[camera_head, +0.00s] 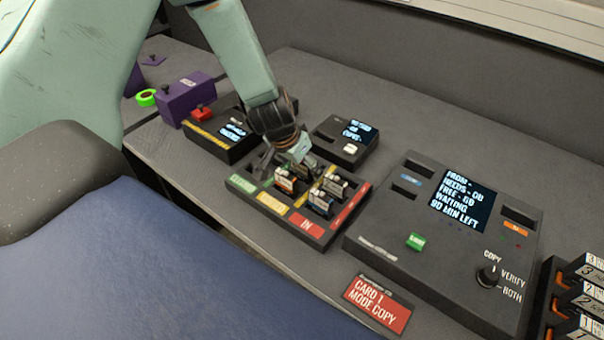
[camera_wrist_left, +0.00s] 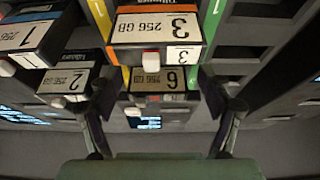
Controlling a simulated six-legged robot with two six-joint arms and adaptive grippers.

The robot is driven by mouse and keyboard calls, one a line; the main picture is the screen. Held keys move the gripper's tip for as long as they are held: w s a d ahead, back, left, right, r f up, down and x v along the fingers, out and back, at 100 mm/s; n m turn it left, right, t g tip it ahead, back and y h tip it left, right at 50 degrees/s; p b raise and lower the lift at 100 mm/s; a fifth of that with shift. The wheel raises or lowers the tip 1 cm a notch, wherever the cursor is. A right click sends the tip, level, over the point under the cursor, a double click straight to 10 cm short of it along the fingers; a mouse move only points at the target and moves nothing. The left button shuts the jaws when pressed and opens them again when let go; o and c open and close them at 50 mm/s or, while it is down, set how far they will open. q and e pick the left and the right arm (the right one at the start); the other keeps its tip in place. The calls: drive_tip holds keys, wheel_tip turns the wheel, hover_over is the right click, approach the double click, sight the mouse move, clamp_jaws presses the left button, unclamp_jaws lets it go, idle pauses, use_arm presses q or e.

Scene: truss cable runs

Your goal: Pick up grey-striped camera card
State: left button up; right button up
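Several small camera cards with white numbered labels stand in a divided tray (camera_head: 250,198) in the head view. In the left wrist view they include card 6 (camera_wrist_left: 160,79), card 3 (camera_wrist_left: 153,28) with an orange edge, card 2 (camera_wrist_left: 68,82) and card 1 (camera_wrist_left: 28,36). I cannot tell for sure which has the grey stripe. My left gripper (camera_head: 287,161) is low over the back of the tray. In the left wrist view its fingers (camera_wrist_left: 158,92) are apart, one on each side of card 6, with no clear contact. My right gripper is out of view.
A large copier console (camera_head: 425,250) with a screen stands right of the tray. A small dark box (camera_head: 345,140) stands behind it, and another device (camera_head: 222,135) and a purple box (camera_head: 188,97) to the left. A card rack (camera_head: 560,290) is at far right. A red sign (camera_head: 377,303) lies in front.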

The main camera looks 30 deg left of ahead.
use_arm(q)
drive_tip(key=shift+d+r, duration=0.1)
drive_tip(key=shift+d, duration=0.05)
drive_tip(key=c, duration=1.2)
